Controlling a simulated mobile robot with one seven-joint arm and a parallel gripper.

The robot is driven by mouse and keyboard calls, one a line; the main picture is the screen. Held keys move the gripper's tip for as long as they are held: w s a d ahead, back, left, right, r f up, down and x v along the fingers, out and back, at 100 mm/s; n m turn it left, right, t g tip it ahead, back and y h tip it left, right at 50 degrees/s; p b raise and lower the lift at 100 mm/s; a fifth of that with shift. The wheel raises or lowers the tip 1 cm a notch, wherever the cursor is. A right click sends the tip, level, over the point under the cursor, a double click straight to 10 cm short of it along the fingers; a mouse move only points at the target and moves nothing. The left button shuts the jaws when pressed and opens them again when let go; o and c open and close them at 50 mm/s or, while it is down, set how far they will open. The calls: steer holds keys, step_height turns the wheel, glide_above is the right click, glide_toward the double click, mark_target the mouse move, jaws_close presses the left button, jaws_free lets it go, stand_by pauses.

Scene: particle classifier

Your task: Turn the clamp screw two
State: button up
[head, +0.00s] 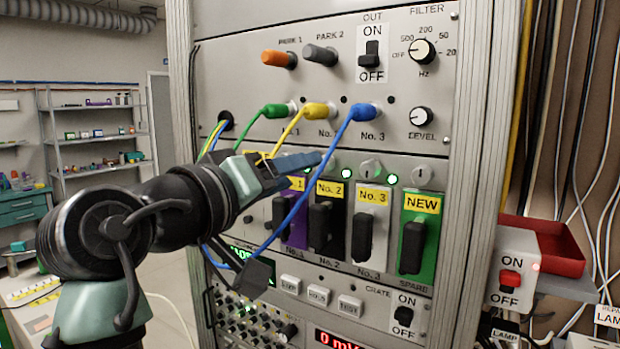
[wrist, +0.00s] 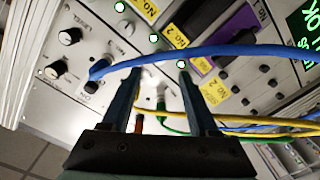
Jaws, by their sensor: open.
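The clamp screws are small silver heads in a row above the numbered modules. The one above No. 3 (head: 370,168) shows clearly in the head view. Clamp screw two, above the black No. 2 module (head: 328,190), is largely hidden by my gripper (head: 308,162). My gripper reaches in from the left, its blue-grey fingers close to the panel at about the height of the screw row. In the wrist view my gripper (wrist: 157,78) is open, its fingers well apart, with no object clearly held. Whether the fingers straddle the screw cannot be told.
Blue (head: 335,150), yellow (head: 295,130) and green (head: 255,125) cables hang from plugs beside the arm; the blue one crosses the fingers in the wrist view. Green lamps (head: 391,179) sit by the screws. A green NEW module (head: 417,235) stands at right.

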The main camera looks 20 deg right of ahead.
steer(key=b+v, duration=0.1)
steer(key=v, duration=0.5)
steer(key=shift+s+a, duration=0.2)
steer(key=shift+w, duration=0.1)
steer(key=s+a+r+n+t+y, duration=0.1)
steer(key=s+a+r+t+y, duration=0.3)
steer(key=s+t+y, duration=0.2)
steer(key=s+a+r+n+t+y, duration=0.1)
steer(key=s+a+r+t+y, duration=0.3)
steer(key=s+t+y, duration=0.3)
steer(key=t, duration=0.3)
steer(key=shift+n+y, duration=0.3)
steer(key=shift+y, duration=0.1)
steer(key=shift+a, duration=0.15)
